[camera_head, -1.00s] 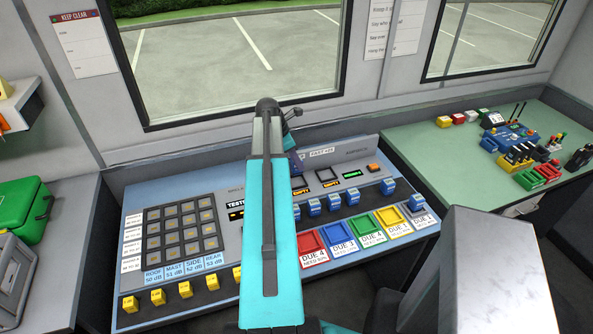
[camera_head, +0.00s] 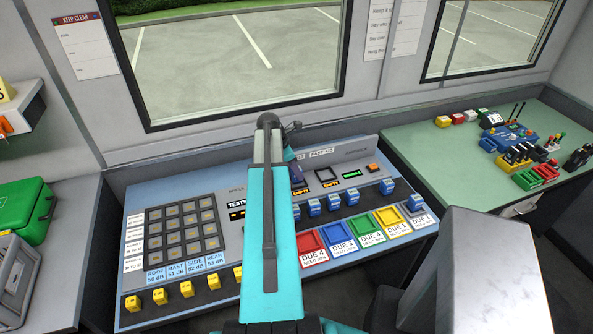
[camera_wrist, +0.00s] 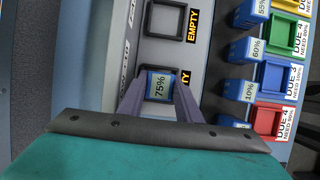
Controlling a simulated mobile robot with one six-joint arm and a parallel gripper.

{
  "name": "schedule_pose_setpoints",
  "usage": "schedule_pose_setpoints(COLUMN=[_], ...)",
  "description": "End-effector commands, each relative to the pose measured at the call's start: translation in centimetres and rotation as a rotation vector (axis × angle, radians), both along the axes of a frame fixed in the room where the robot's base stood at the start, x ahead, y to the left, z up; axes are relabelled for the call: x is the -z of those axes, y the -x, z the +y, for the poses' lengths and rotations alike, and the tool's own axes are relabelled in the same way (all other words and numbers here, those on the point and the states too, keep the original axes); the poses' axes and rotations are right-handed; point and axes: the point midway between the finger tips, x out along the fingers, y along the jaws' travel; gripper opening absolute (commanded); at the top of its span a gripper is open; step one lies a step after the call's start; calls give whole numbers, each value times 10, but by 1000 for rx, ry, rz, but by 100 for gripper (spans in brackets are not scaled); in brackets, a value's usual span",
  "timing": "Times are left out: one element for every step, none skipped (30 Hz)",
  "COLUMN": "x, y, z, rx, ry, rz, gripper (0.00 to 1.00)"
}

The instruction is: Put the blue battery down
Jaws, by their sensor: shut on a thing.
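A blue battery (camera_wrist: 160,84) marked 75% is between the two fingers of my gripper (camera_wrist: 160,92) in the wrist view. It is over or in a charger slot whose EMPTY label (camera_wrist: 185,80) is partly covered by a finger; I cannot tell whether it touches the slot. A second, bare slot (camera_wrist: 165,20), also marked EMPTY, is just above it in the wrist view and shows in the head view (camera_head: 326,175). In the head view my gripper (camera_head: 298,177) is low over the console, and my arm hides most of the held battery.
Several other blue batteries (camera_head: 333,202) stand in a row on the console. In front are red (camera_head: 310,243), blue (camera_head: 340,233), green (camera_head: 367,226) and yellow (camera_head: 392,218) trays. A green side table (camera_head: 425,150) holds small items.

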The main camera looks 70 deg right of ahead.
Motion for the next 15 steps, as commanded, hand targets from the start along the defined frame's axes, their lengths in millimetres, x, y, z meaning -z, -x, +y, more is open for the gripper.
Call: schedule_pose_setpoints(x=[3,5,7,8,9,9,9,9,9,9,9,9,9,9,10], y=[1,1,1,1,1,1,1,1,1,1,1,1,1,1,1], z=[0,-1,-1,-1,-1,-1,-1,-1,-1,-1,-1,-1,-1,-1,-1], rx=[1,1,1,2,2,2,2,1,1,1,1,1,2,2,2], ry=[0,0,0,1,1,1,1,2,2,2,2,2,1,1,1], rz=[0,0,0,0,0,0,0,0,0,0,0,0,0,0,0], gripper=[5,5,5,5,5,5,5,5,5,5,5,5,5,5,5])
